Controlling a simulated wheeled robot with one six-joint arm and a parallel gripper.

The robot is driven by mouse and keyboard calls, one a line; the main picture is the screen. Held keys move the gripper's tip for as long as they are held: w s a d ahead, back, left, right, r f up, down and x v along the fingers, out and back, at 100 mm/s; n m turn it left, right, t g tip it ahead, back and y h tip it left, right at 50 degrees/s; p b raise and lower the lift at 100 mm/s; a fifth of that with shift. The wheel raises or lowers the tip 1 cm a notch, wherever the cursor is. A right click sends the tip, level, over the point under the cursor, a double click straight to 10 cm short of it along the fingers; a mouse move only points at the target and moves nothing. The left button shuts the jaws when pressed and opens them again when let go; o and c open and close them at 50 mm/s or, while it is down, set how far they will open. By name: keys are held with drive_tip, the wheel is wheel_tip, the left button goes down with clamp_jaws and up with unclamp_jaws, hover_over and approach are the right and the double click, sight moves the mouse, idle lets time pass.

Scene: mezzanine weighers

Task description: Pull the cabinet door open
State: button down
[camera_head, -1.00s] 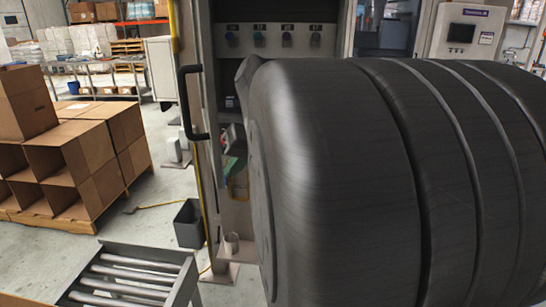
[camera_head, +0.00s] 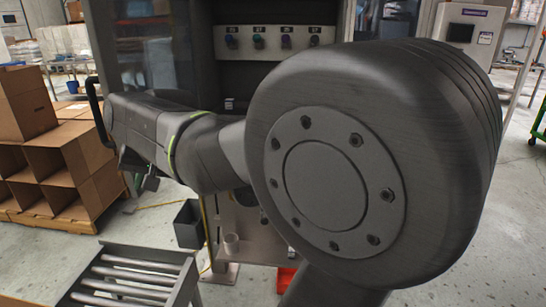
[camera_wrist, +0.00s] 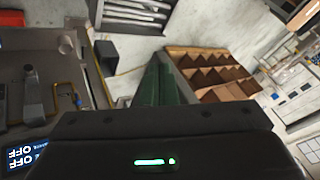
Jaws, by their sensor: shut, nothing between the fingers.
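The cabinet (camera_head: 275,75) stands in the upper middle of the head view, with its front open and a row of coloured knobs inside. Its dark door (camera_head: 140,45) is swung out to the left. The black bar handle (camera_head: 97,110) is at the door's left edge. My arm crosses in front of the cabinet toward the door, and its wrist end is just right of the handle. My gripper (camera_wrist: 164,65) shows in the wrist view with its green fingers together and empty. Whether the fingers touch the door cannot be told. My arm hides much of the lower cabinet.
Cardboard boxes (camera_head: 55,165) are stacked on a pallet at left. A roller conveyor (camera_head: 130,275) is in the near left. A dark bin (camera_head: 188,225) stands on the floor below the arm. Some floor is clear between the boxes and the bin.

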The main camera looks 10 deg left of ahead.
drive_tip(key=shift+s+a+p, duration=0.2)
drive_tip(key=shift+a+p, duration=0.15)
drive_tip(key=shift+a, duration=2.45)
